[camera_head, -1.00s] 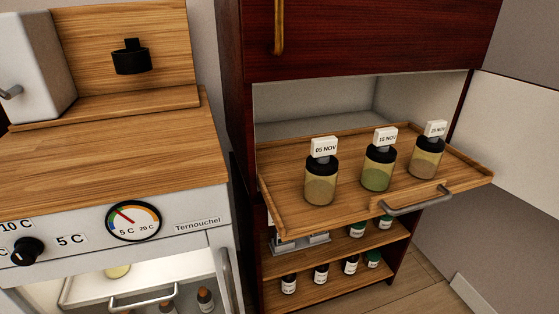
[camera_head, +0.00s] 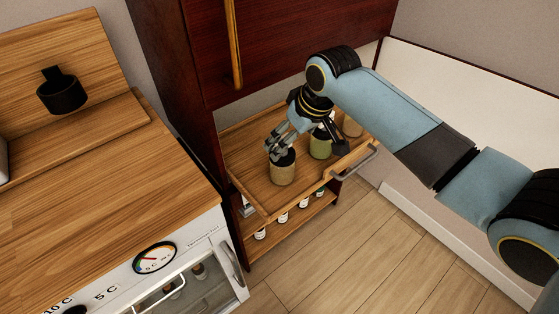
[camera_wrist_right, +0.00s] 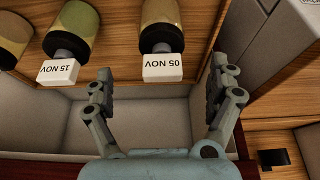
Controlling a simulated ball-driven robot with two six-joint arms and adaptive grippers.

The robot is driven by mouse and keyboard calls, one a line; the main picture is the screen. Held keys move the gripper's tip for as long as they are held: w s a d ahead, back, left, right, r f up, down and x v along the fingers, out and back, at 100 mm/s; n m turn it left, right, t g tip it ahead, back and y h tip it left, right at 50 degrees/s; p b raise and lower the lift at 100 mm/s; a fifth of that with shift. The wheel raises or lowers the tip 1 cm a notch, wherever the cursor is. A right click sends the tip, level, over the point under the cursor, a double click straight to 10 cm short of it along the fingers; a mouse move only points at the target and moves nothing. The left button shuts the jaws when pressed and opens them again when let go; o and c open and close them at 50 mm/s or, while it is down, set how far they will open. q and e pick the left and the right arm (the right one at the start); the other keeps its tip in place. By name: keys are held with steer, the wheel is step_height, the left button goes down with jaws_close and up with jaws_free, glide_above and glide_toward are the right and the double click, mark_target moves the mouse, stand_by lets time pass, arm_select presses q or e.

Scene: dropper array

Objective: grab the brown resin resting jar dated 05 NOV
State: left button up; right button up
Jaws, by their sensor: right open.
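The brown resin jar (camera_head: 283,171) stands upright at the left of the pull-out wooden tray, its lid partly covered by my right gripper (camera_head: 280,142). In the right wrist view the jar (camera_wrist_right: 162,28) has a dark cap and a white tag (camera_wrist_right: 163,67) reading 05 NOV, upside down. My right gripper (camera_wrist_right: 160,72) is open there, one finger to each side of the tag, with gaps visible. The jar's body lies beyond the fingertips in that view. My left gripper is not in view.
The green jar (camera_head: 320,146), tagged 15 NOV in the wrist view, stands close by on the tray (camera_head: 249,180). A third brownish jar (camera_head: 352,127) is partly hidden behind my arm. The tray has a raised rim and a metal handle (camera_head: 355,163). Small bottles (camera_head: 282,217) sit below.

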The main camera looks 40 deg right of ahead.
mark_target(282, 164)
steer(key=x, duration=0.7)
steer(key=shift+w+a+f, duration=0.15)
steer(key=shift+w, duration=0.15)
steer(key=c, duration=1.5)
steer(key=shift+c, duration=1.3)
steer(key=shift+r, duration=0.25)
